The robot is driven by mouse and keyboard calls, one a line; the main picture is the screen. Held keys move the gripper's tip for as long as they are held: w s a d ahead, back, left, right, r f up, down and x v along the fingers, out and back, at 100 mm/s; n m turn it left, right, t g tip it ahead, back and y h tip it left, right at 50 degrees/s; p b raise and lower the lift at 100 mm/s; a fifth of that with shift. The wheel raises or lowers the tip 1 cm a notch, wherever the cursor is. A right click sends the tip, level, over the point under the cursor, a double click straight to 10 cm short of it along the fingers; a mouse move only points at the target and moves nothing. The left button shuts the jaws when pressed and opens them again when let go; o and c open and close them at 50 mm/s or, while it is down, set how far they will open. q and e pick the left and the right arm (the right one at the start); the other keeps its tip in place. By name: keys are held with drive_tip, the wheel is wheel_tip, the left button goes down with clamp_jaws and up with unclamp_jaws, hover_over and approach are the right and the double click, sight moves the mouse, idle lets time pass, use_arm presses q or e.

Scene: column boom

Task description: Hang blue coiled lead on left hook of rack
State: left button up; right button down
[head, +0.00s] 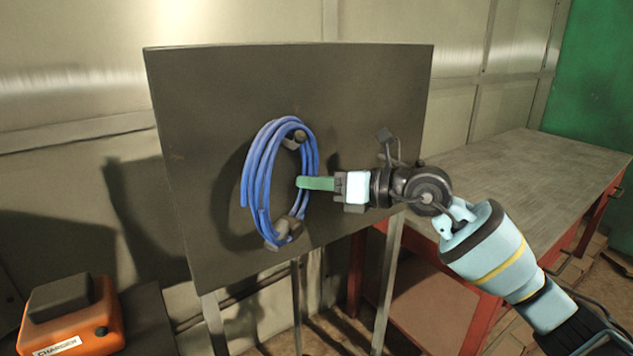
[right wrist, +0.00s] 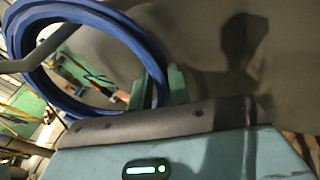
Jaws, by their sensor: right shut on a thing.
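The blue coiled lead (head: 254,175) hangs upright as a ring in front of the dark rack panel (head: 205,110). A dark grey piece (head: 295,138) shows at its top, perhaps the left hook or a tie; another dark piece (head: 285,229) is at its bottom. My right gripper (head: 303,184) is shut on the ring's right side. In the right wrist view, the lead (right wrist: 95,14) runs to the green fingers of my right gripper (right wrist: 158,88), and a grey rod (right wrist: 50,46) crosses the ring's opening. Whether the ring rests on it I cannot tell. My left gripper is out of view.
Another hook (head: 388,146) stands on the panel's right side, behind my right arm. A grey-topped workbench (head: 520,165) with red legs is at the right. An orange charger (head: 75,322) sits at lower left. The panel's lower left is clear.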

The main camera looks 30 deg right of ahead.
drive_tip(key=c, duration=1.3)
unclamp_jaws()
drive_tip(key=shift+f, duration=0.1)
drive_tip(key=shift+o, duration=0.3)
drive_tip(key=shift+a, duration=0.1)
drive_tip(key=b+v, duration=0.1)
drive_tip(key=v, duration=0.6)
drive_tip(key=shift+s+b, duration=0.35)
drive_tip(key=shift+s, duration=0.05)
